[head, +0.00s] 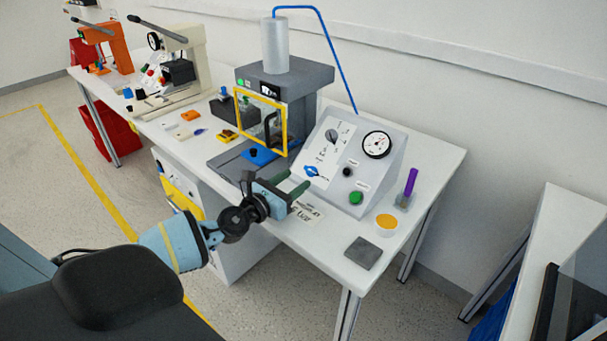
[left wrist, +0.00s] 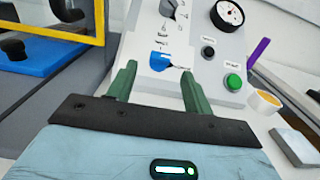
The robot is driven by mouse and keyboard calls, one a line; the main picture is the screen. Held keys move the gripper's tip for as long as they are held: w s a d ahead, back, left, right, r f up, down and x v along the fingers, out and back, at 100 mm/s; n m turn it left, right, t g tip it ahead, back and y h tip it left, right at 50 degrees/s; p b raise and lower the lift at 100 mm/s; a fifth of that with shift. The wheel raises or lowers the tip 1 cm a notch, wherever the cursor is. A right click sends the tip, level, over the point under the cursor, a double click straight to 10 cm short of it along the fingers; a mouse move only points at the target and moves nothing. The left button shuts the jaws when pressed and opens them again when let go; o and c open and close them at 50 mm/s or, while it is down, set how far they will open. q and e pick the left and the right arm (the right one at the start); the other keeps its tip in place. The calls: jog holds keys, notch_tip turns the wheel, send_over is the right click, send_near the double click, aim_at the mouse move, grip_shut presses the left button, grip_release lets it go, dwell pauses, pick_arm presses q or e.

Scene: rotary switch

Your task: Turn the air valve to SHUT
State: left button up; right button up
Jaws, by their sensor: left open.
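The blue valve knob (head: 312,171) sits low on the sloped white panel of the grey control box (head: 372,159). In the left wrist view the blue knob (left wrist: 160,60) shows ahead between the fingers, with small lettering around it too blurred to read. My left gripper (head: 294,183) is open, its two green fingers pointing at the panel. It is just in front of the knob and appears apart from it. In the left wrist view the gripper (left wrist: 160,84) has nothing between its fingertips. My right gripper is not in view.
Above the knob is a dark rotary selector (head: 332,137). A gauge (head: 377,144), black button (head: 348,172) and green button (head: 356,198) are to the right. A press with a yellow-framed guard (head: 286,124) stands left. A yellow-filled cup (head: 387,222) and grey block (head: 362,253) lie right.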

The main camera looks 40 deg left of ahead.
aim_at(307, 172)
pick_arm(q)
jog(key=shift+w+d, duration=0.2)
jog(key=shift+w, duration=2)
jog(key=c, duration=1)
